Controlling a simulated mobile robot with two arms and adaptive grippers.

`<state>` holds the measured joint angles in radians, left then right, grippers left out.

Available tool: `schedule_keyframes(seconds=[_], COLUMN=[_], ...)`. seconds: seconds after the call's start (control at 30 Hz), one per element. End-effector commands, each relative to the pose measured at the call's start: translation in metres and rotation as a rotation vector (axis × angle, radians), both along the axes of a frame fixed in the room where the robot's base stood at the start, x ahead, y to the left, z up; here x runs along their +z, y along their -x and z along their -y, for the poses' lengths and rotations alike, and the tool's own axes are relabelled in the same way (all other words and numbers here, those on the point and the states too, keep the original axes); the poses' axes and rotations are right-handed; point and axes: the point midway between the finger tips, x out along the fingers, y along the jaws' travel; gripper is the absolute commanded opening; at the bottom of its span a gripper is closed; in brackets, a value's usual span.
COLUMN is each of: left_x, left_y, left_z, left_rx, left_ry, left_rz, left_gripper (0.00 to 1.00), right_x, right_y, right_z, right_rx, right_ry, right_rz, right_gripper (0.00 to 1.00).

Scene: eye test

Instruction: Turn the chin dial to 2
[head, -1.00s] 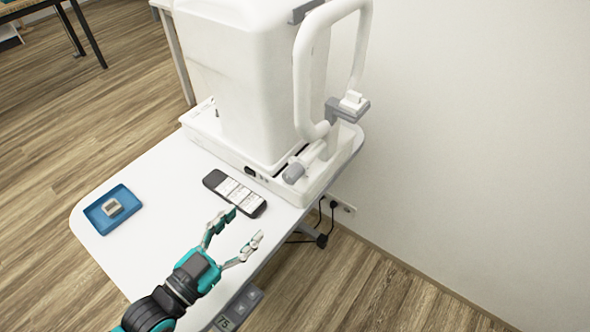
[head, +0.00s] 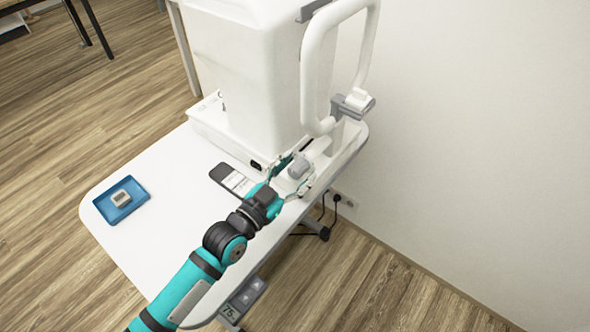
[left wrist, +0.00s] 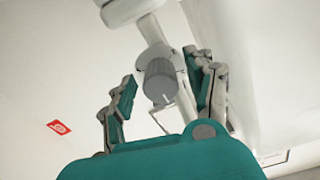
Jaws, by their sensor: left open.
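The chin dial is a grey ribbed knob (head: 299,165) on the white frame at the near right corner of the white eye-test machine (head: 260,75). In the left wrist view the dial (left wrist: 162,82) shows between my fingers, with a thin pale mark below it. I cannot read any number on it. My left gripper (head: 293,170) is open, one finger on each side of the dial. I cannot tell whether either finger touches it. The chin rest (head: 357,99) sits on a grey bracket above. My right gripper is not in view.
The white table (head: 165,215) has a blue tray (head: 103,210) with a small beige object at left. A height panel (head: 243,297) is on the table's front edge. The wall is close on the right.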

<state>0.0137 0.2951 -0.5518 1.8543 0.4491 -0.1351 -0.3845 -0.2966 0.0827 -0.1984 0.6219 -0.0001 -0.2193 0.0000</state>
Motion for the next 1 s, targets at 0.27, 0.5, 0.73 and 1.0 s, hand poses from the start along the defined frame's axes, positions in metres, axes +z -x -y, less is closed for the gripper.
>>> schedule_keyframes(seconds=[0.27, 0.5, 0.73, 1.0], left_x=[-0.0002, -0.0002, -0.0002, 0.0005], left_y=[0.0000, 0.0001, 0.0002, 0.0004], left_z=[0.0000, -0.0002, -0.0002, -0.0002], left_rx=[0.000, 0.000, 0.000, 0.000], left_ry=[0.000, 0.000, 0.002, 0.060], left_rz=[0.000, 0.000, -0.003, -0.045], left_gripper=[0.46, 0.15, 0.00, 0.00], right_x=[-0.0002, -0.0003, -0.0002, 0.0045], right_y=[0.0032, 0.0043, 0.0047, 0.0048], right_z=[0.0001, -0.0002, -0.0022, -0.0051], right_rx=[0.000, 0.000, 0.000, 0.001], right_ry=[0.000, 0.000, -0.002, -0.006], right_rz=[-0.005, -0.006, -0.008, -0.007], right_gripper=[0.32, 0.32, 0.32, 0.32])
